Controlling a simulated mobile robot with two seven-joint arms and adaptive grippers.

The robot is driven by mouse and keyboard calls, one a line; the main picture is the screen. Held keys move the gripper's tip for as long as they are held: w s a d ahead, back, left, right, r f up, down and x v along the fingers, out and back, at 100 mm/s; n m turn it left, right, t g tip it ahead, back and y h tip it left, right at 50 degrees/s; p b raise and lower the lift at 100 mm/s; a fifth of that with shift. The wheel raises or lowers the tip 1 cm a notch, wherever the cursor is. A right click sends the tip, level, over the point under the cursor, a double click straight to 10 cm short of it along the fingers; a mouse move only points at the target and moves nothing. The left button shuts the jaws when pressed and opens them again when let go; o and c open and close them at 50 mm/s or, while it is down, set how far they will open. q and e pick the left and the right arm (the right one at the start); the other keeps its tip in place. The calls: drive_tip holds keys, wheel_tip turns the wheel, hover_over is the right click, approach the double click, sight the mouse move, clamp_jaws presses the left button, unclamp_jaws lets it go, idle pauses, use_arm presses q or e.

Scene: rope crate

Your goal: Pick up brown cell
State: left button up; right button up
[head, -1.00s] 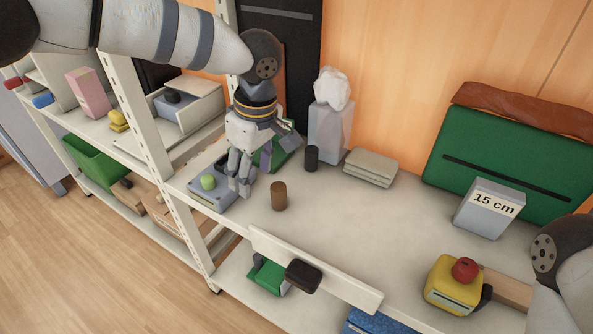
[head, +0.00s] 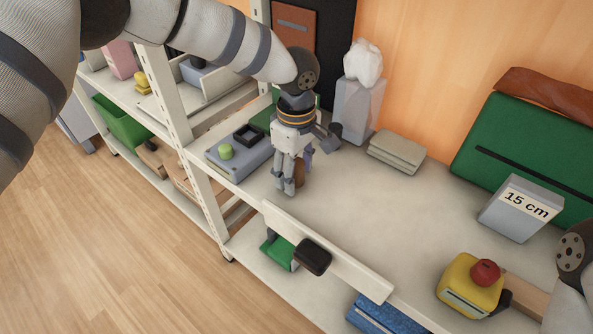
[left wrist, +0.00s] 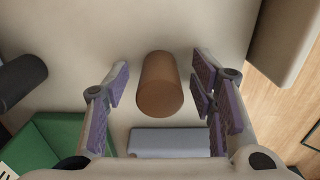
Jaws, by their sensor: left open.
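The brown cell (head: 299,173) is a short upright cylinder on the shelf top. In the head view my left gripper (head: 287,187) hangs fingers down in front of it and hides most of it. In the left wrist view the brown cell (left wrist: 160,86) shows whole, between the two spread purple-padded fingers. A gap shows on each side, so the fingers do not appear to touch it. My left gripper is open and empty. My right gripper is out of view.
A dark cylinder (left wrist: 22,78) stands near the cell. A grey box with a green button (head: 226,151) lies left of the gripper. A pale stack (head: 396,152), a 15 cm block (head: 520,208) and a yellow box (head: 468,284) stand to the right. The middle shelf surface is clear.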

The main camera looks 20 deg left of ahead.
use_arm(q)
clamp_jaws()
drive_tip(key=shift+r, duration=0.15)
